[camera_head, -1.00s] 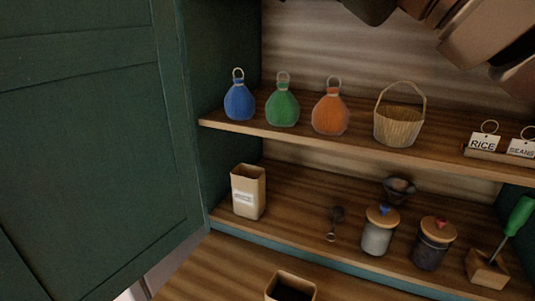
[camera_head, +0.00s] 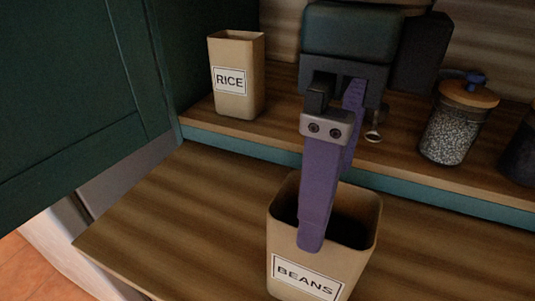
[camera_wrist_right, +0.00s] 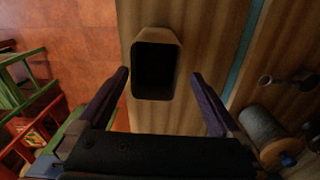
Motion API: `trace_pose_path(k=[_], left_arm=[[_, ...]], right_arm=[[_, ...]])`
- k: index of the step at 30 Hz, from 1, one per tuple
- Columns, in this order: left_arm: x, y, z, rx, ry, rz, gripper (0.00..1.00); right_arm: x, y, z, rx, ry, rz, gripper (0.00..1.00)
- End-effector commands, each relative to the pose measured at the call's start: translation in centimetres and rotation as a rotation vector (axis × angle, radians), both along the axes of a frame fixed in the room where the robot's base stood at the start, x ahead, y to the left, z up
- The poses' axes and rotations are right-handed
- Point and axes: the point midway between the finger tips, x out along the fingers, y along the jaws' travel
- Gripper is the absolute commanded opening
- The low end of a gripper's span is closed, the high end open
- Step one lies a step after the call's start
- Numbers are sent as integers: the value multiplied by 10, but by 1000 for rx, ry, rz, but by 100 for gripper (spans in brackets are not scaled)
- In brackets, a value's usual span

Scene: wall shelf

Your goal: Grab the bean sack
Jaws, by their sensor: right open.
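The bean sack (camera_head: 338,266) is an open-topped tan bag labelled BEANS, upright on the lower wooden counter in the head view. Its dark opening faces up; its contents cannot be made out. My right gripper (camera_head: 326,225) comes down over it with purple fingers, one overlapping the opening and near rim in the picture. In the right wrist view the gripper (camera_wrist_right: 160,75) is open, and the sack (camera_wrist_right: 157,37) appears between and just ahead of the spread fingers. No grip on it shows. My left gripper is not in view.
A RICE sack (camera_head: 239,101) stands on the shelf behind, to the left. A jar with a wooden lid (camera_head: 453,130) and a metal scoop (camera_head: 373,132) are on the shelf to the right. The counter (camera_head: 190,225) left of the bean sack is clear. A green door (camera_head: 65,90) stands at the left.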

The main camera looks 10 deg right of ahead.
Motion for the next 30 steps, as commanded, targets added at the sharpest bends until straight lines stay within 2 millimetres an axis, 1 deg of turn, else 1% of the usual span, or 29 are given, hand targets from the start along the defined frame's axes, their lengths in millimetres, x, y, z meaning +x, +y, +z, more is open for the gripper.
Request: trace_pose_path(k=[1,3,10,15,18,21,26,30], left_arm=[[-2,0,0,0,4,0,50],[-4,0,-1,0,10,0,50],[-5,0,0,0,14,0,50],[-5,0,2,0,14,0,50],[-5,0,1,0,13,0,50],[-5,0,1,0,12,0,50],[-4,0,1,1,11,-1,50],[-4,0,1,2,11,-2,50]], right_arm=[[-1,0,-9,-1,6,0,100],[-1,0,-19,1,6,-2,100],[-1,1,-41,3,6,-1,100],[-2,2,-69,4,7,-1,100],[-1,3,-80,5,5,2,100],[-1,3,-84,6,4,2,100],[-1,3,-84,5,4,2,100],[-1,3,-83,6,3,2,85]])
